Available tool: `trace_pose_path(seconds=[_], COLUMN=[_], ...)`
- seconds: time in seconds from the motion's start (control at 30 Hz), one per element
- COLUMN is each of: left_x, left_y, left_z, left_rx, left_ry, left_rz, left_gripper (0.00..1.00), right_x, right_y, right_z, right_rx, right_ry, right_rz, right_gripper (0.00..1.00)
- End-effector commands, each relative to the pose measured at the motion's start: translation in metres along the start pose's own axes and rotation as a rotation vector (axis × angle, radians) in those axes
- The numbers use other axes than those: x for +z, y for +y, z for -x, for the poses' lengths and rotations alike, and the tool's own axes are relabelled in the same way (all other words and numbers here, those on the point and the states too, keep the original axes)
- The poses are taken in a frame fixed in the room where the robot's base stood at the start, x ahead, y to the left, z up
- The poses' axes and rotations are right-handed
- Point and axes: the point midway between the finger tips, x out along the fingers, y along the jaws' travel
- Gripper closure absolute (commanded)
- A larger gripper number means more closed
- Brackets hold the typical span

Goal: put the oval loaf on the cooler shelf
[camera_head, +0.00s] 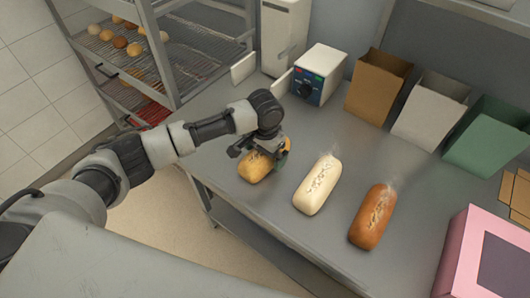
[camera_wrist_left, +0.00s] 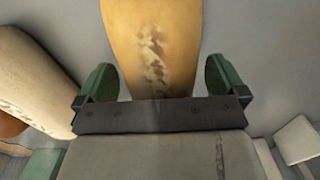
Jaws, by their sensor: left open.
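Three oval-shaped loaves lie on the grey counter (camera_head: 290,240). The golden-yellow loaf (camera_head: 254,168) is at the left, partly hidden by my left gripper (camera_head: 268,152). A pale cream loaf (camera_head: 317,185) lies in the middle and a brown loaf (camera_head: 372,216) at the right. The left gripper is open above the golden loaf. In the left wrist view, its green fingers stand either side of the golden loaf (camera_wrist_left: 152,45), with a gap on each side. The wire rack shelves (camera_head: 185,62) stand at the upper left. My right gripper is not in view.
Several rolls (camera_head: 120,42) sit on the rack. Behind the loaves stand a white box with a dial panel (camera_head: 318,75), a brown bag (camera_head: 376,88), a white bag (camera_head: 430,110) and a green bag (camera_head: 488,140). A pink box (camera_head: 462,255) is at the lower right.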

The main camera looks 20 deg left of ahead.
Motion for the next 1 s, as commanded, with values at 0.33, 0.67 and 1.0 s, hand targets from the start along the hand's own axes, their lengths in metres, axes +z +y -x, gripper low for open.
trace_pose_path(seconds=[0.33, 0.67, 1.0], left_x=[0.0, 0.0, -0.001], left_y=[0.0, 0.0, -0.001], left_z=[-0.017, -0.017, -0.015], left_rx=[0.0, 0.0, 0.0], left_ry=[0.001, 0.001, 0.003], left_rz=[0.0, 0.0, 0.0], left_gripper=[0.0, 0.43, 0.6], right_x=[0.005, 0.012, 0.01], right_y=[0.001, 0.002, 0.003], right_z=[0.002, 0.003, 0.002], right_rx=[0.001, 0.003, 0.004], right_ry=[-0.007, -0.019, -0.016], right_rz=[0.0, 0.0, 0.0], right_gripper=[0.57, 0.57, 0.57])
